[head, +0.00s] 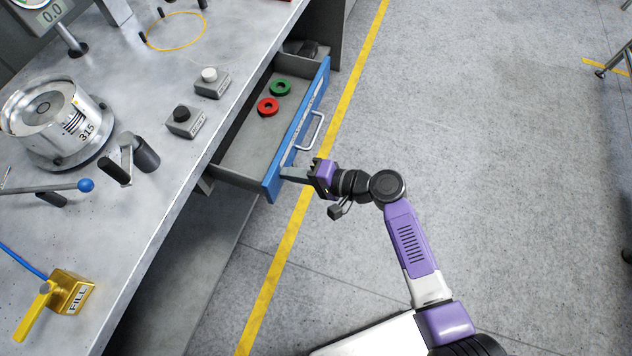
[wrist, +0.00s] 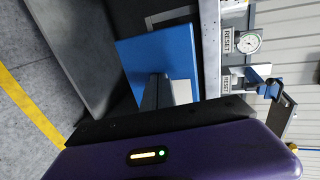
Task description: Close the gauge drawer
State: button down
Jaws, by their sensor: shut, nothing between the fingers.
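The gauge drawer (head: 240,150) stands open under the workbench, pulled out toward the aisle. Its blue front (head: 274,182) carries a pale bar handle (head: 313,131). A green ring (head: 281,88) and a red ring (head: 268,106) lie inside. My gripper (head: 286,173) is shut and empty, with its tips at the near end of the blue front, outside the drawer. In the wrist view the fingers (wrist: 158,92) overlap the blue drawer front (wrist: 150,55); whether they touch it I cannot tell.
The grey workbench top (head: 130,215) holds two button boxes (head: 185,121), a round metal fixture (head: 60,125) and a brass FILL block (head: 72,291). A yellow floor line (head: 268,290) runs past the drawer. The floor (head: 480,150) to the right is open.

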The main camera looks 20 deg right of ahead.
jog(key=w+a+b, duration=0.1)
jog(key=w+a, duration=0.2)
jog(key=a, duration=0.1)
jog(key=w+a+b, duration=0.2)
jog(key=w+a, duration=0.1)
jog(key=a, duration=0.1)
jog(key=w+a+b, duration=0.1)
jog(key=w+a, duration=0.3)
jog(key=shift+f, duration=0.1)
jog(key=shift+w+a+r, duration=0.25)
jog(key=shift+w+a, duration=0.05)
